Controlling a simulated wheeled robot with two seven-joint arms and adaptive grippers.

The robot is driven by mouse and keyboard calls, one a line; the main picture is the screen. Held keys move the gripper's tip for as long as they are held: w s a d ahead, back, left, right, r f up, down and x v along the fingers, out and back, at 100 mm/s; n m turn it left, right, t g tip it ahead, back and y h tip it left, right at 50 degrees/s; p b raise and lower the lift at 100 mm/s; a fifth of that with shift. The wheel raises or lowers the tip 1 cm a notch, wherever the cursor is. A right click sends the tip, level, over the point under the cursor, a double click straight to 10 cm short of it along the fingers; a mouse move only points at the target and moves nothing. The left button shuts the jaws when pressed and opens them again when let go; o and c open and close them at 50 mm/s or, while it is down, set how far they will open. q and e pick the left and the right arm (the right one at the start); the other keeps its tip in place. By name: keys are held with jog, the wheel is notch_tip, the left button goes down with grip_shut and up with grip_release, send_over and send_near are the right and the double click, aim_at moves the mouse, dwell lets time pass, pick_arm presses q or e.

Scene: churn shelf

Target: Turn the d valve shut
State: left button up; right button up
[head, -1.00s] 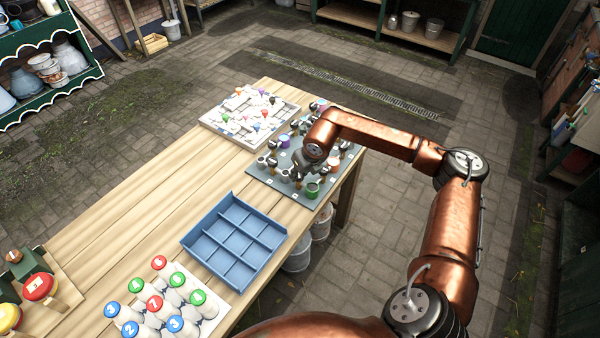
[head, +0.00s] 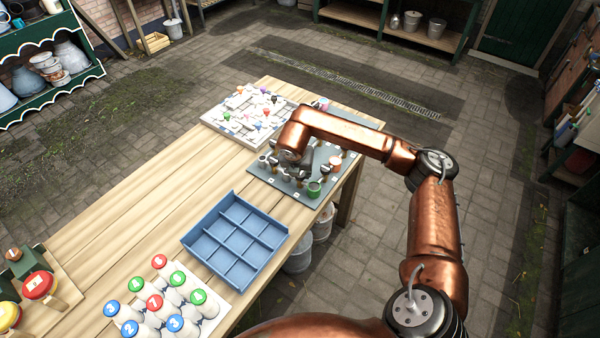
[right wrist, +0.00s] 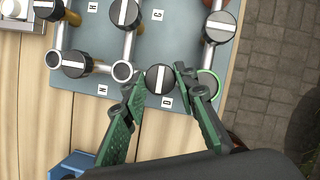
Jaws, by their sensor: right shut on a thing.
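The d valve (right wrist: 160,79) is a round black knob with a white stripe. It lies between my right gripper's green fingers in the right wrist view, with a label reading D (right wrist: 167,102) just below it. Its stripe runs nearly up and down in that picture. My right gripper (right wrist: 158,82) is shut on this knob, one finger on each side. In the head view my right gripper (head: 298,174) is down at the grey valve board (head: 263,178), and my own arm hides the knob there. My left gripper is not in view.
Other black knobs (right wrist: 72,62) on pipes stand close by on the board, and a green-rimmed pipe end (right wrist: 208,83) is right beside the right finger. A blue divided tray (head: 234,240) and a white board with coloured pieces (head: 247,113) are on the table.

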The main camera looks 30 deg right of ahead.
jog(key=shift+r+m, duration=0.1)
jog(key=shift+m, duration=0.2)
jog(key=o, duration=1.1)
jog(key=shift+o, duration=0.2)
jog(key=v, duration=1.2)
jog(key=shift+w, duration=0.15)
